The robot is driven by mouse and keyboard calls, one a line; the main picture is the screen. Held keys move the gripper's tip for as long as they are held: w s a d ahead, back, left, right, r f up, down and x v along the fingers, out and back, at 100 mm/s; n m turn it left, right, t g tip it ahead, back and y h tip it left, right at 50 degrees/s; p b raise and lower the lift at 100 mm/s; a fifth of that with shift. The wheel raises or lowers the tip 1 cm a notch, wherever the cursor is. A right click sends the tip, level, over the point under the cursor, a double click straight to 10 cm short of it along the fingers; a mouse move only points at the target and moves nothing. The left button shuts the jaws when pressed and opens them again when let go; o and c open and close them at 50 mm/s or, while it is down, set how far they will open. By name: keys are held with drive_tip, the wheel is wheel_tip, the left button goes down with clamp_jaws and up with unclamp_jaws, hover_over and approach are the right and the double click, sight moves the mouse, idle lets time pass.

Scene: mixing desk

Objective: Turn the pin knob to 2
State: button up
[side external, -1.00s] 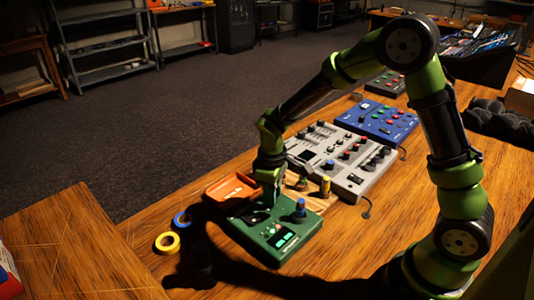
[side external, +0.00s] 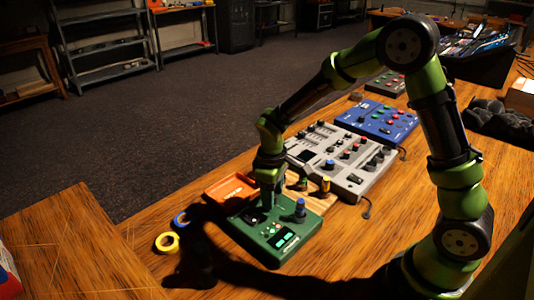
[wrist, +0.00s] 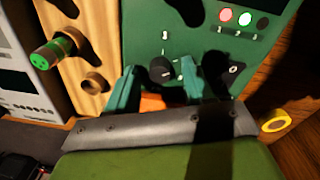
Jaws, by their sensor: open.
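The green box (side external: 250,236) sits at the near end of the row of devices. In the wrist view its panel (wrist: 185,45) carries a black round knob (wrist: 161,70) with a pale pointer line and white marks around it. I take this to be the pin knob; the numbers are too small to read. My gripper (wrist: 170,73) is open, with its teal fingers on either side of the knob and a gap to each. In the side view my gripper (side external: 267,203) reaches down to the box and hides the knob.
An orange tray (side external: 226,190) lies behind the box. A wooden block with pegs (side external: 318,200) stands close by, next to a grey mixer (side external: 345,160). A blue device (side external: 376,121) is farther back. Yellow tape (side external: 167,242) and blue tape (side external: 180,219) lie left of the box.

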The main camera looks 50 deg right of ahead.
wheel_tip(320, 180, up, 17)
drive_tip(key=shift+s+a, duration=0.15)
drive_tip(key=shift+a, duration=0.25)
idle(0.4)
drive_tip(key=s+r+m+t+y, duration=0.2)
drive_tip(key=s+m+t, duration=0.5)
drive_tip(key=s, duration=0.8)
drive_tip(key=shift+s+d+r+m+y, duration=0.3)
drive_tip(key=shift+s+d+r+m, duration=0.1)
drive_tip(key=shift+r, duration=0.3)
drive_tip(key=shift+a, duration=0.1)
